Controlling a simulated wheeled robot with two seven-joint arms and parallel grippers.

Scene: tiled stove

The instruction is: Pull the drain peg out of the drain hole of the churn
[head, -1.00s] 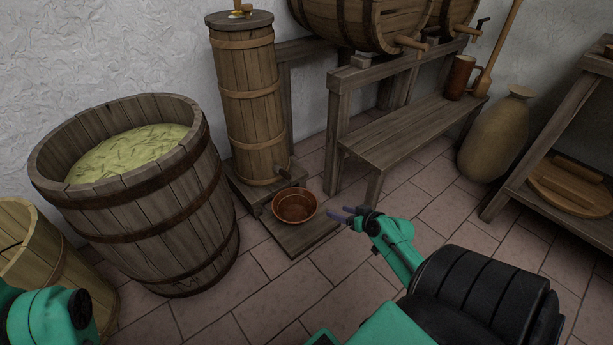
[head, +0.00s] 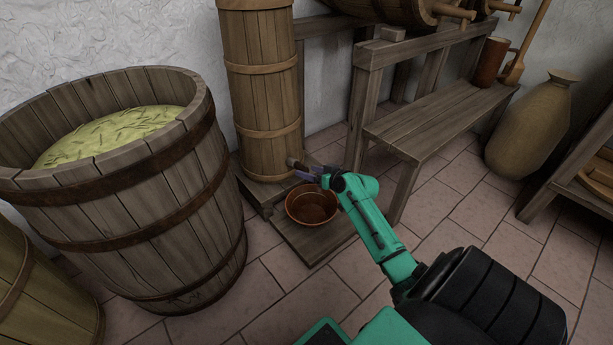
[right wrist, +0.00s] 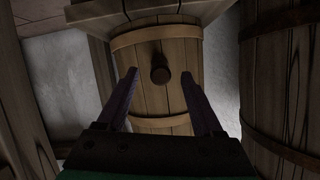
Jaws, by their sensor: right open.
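The churn (head: 262,85) is a tall, narrow wooden vessel with pale hoops, standing on a low wooden base. The drain peg (head: 292,162) sticks out of its lower front, dark and round. In the right wrist view the peg (right wrist: 160,73) shows nearly end-on, ahead of and between the finger lines. My right gripper (head: 308,172) is open, its fingertips close to the peg in the head view. In the right wrist view the open fingers (right wrist: 158,85) stand either side, with nothing between them touching. The drain hole is hidden behind the peg. My left gripper is out of view.
A copper-brown bowl (head: 312,204) sits on the low board (head: 305,240) below my right gripper. A large tub (head: 130,205) of green matter stands left of the churn. A bench (head: 440,118) stands to the right. Tiled floor is free in front.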

